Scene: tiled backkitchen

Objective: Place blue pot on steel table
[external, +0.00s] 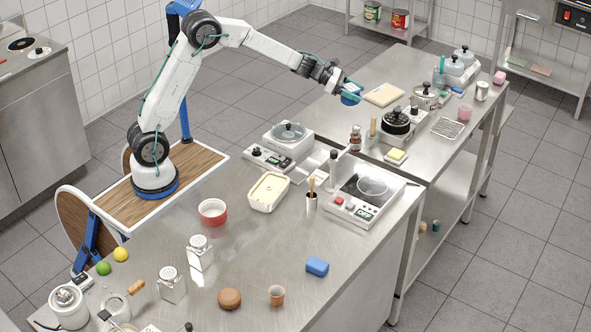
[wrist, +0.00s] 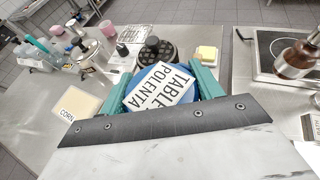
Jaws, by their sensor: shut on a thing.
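A blue pot with a white label reading TABLE POLENTA (wrist: 160,88) is held between the teal fingers of my gripper (wrist: 164,84). In the external view the blue pot (external: 350,96) shows small at the end of my outstretched arm, in my gripper (external: 350,89). The far steel table (external: 328,113) lies under and beyond my gripper, and its bare metal also shows in the wrist view (wrist: 222,42). The pot appears to be above the table's left part. I cannot tell the height of the gap. The pot's lower part is hidden by the gripper.
A cream board (external: 384,95), labelled CORN in the wrist view (wrist: 76,103), lies close by. Bare metal shows at the table's left edge.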

